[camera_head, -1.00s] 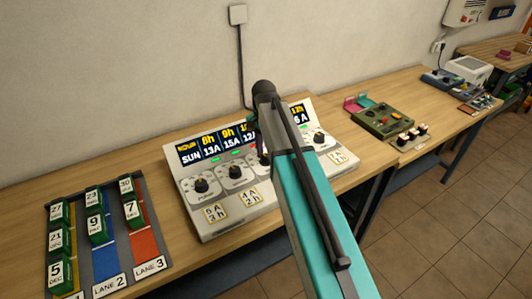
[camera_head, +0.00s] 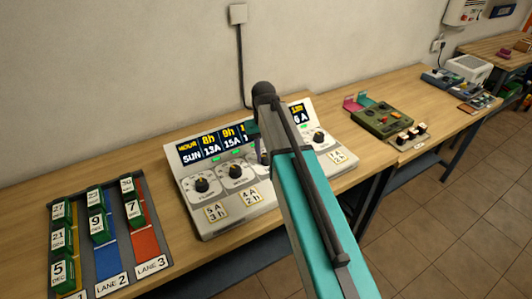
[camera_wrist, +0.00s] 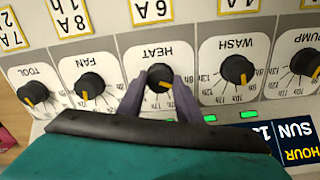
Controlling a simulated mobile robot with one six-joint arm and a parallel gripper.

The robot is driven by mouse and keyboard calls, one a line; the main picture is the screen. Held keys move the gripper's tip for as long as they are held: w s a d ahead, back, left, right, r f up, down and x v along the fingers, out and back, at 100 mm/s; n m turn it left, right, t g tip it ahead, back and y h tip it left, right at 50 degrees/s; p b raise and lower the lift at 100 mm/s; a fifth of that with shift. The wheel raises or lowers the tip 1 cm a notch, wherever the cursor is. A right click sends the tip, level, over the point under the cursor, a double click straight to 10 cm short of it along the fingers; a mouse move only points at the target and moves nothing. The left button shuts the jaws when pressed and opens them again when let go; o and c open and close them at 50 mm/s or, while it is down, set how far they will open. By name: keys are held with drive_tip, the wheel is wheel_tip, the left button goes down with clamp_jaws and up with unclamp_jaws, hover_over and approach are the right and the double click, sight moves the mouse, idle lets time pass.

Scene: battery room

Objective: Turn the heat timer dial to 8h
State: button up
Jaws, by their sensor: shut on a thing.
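The heat dial (camera_wrist: 159,77) is a black knob with a yellow pointer under the HEAT label, upside down in the wrist view. Its pointer points toward the lower edge of the picture, slightly left. The small hour marks around it are partly covered by the fingers and hard to read. My gripper (camera_wrist: 159,88) has one finger on each side of the knob and is shut on it. The timer console (camera_head: 205,224) is a pale panel with a dark display (camera_head: 210,146).
The wash dial (camera_wrist: 236,70) and fan dial (camera_wrist: 89,86) flank the heat dial closely. The tool dial (camera_wrist: 33,93) is farther left. A lane rack (camera_head: 106,262) with green blocks stands left of the console. A green control box (camera_head: 381,119) stands to the right.

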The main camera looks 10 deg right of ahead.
sight(265, 156)
drive_tip(key=shift+r+n, duration=0.1)
drive_tip(key=shift+n, duration=1.1)
drive_tip(key=shift+w, duration=0.1)
drive_tip(key=o, duration=1)
drive_tip(key=shift+o, duration=0.2)
wheel_tip(265, 156, up, 14)
drive_tip(key=p, duration=0.9)
drive_tip(key=shift+a, duration=0.2)
drive_tip(key=shift+f, duration=0.25)
